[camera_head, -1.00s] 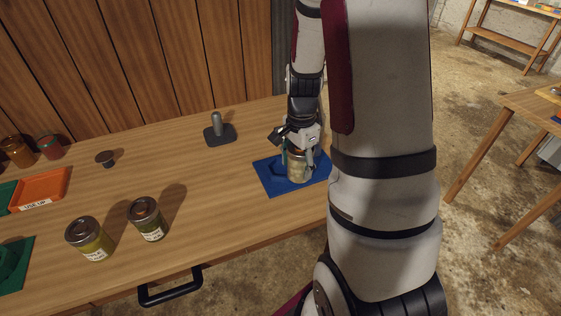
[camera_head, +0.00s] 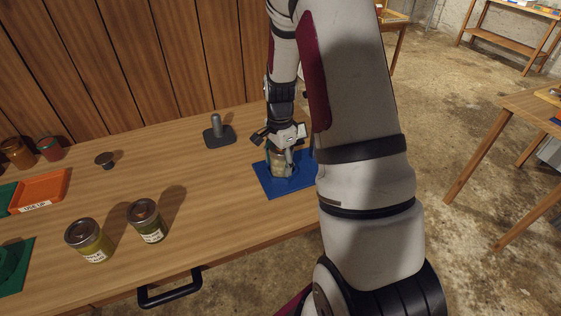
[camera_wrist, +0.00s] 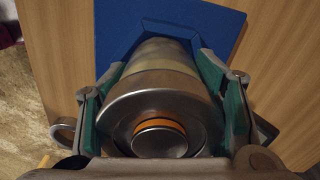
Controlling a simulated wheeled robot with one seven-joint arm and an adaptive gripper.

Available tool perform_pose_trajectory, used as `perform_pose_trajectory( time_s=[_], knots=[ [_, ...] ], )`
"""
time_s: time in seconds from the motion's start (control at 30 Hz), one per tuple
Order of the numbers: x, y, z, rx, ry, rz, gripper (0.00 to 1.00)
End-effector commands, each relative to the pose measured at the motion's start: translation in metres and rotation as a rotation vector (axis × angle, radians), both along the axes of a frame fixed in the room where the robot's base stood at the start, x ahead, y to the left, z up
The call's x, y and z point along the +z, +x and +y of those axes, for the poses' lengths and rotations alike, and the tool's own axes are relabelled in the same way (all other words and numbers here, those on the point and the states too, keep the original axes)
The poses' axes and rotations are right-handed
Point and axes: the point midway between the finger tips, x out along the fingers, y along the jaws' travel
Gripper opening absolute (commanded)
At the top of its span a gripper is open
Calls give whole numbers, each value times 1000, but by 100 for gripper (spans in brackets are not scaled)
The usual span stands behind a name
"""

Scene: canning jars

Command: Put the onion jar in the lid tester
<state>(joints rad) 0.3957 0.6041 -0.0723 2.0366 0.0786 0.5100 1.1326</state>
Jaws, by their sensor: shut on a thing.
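My gripper (camera_head: 281,153) is shut on a glass jar (camera_head: 278,164) with pale contents, which I take to be the onion jar; its label is not readable. The jar also shows in the wrist view (camera_wrist: 163,84), lid toward the camera, between the green finger pads. The blue base (camera_head: 273,192) on the table's right part has a raised blue holder; I take it to be the lid tester. The jar is at that holder, which the jar and gripper partly hide. I cannot tell whether it is seated.
Two lidded jars, one yellow-green (camera_head: 90,240) and one darker (camera_head: 147,220), stand at the front left. An orange tray (camera_head: 40,190) and a green base (camera_head: 12,268) lie farther left. A grey stand with a post (camera_head: 218,131) is behind. The table's middle is clear.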

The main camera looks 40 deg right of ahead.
Motion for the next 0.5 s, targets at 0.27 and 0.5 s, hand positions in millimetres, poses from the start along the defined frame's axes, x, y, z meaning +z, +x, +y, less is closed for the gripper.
perform_pose_trajectory(
  time_s=[0.27, 0.5],
  knots=[
    [-2, 0, 0, 1, 0, 0, 76],
    [-2, 0, 0, 1, 0, 0, 80]
  ],
)
